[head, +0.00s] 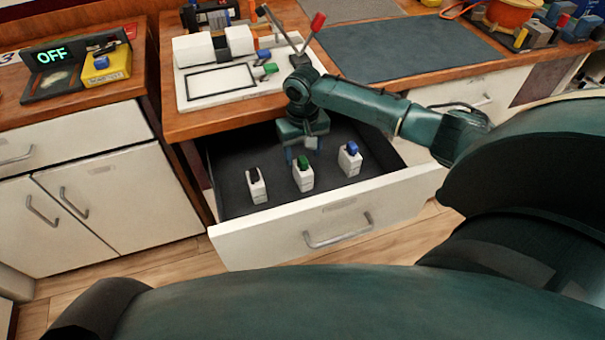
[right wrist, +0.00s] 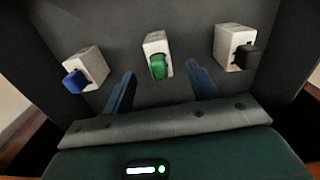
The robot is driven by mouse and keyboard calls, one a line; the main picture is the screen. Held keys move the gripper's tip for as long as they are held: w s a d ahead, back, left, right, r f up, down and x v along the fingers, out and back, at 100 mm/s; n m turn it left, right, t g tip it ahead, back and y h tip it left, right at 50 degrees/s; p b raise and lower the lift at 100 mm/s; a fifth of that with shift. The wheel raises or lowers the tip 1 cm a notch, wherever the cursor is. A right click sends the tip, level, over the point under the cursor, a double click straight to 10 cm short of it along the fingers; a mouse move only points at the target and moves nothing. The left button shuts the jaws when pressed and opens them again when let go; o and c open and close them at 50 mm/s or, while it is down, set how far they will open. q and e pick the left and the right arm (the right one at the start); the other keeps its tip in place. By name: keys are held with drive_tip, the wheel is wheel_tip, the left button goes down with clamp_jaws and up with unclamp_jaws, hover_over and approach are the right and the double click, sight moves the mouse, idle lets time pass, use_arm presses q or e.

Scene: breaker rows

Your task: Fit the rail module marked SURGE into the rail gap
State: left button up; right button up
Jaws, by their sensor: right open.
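Three white rail modules stand in the open drawer (head: 330,218): one with a black lever (head: 256,186), one with a green lever (head: 303,175), one with a blue lever (head: 349,160). Any markings on them are too small to read, so I cannot tell which is SURGE. My right gripper (head: 305,156) is open and empty, pointing down just behind the green-lever module. In the right wrist view the green-lever module (right wrist: 157,55) lies between and beyond the fingertips, apart from them. The rail gap appears between white blocks (head: 194,50) on the white panel (head: 235,97). My left gripper is out of view.
A display reading OFF (head: 52,55) and a yellow box (head: 105,66) stand on the left counter. A grey mat (head: 410,50) lies clear at right.

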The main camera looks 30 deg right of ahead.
sight(304, 160)
drive_tip(key=shift+d+f+b, duration=0.15)
drive_tip(key=shift+f+b, duration=0.2)
drive_tip(key=shift+f, duration=2.6)
drive_tip(key=shift+c, duration=0.5)
drive_tip(key=c, duration=1.1)
drive_tip(key=shift+r, duration=0.1)
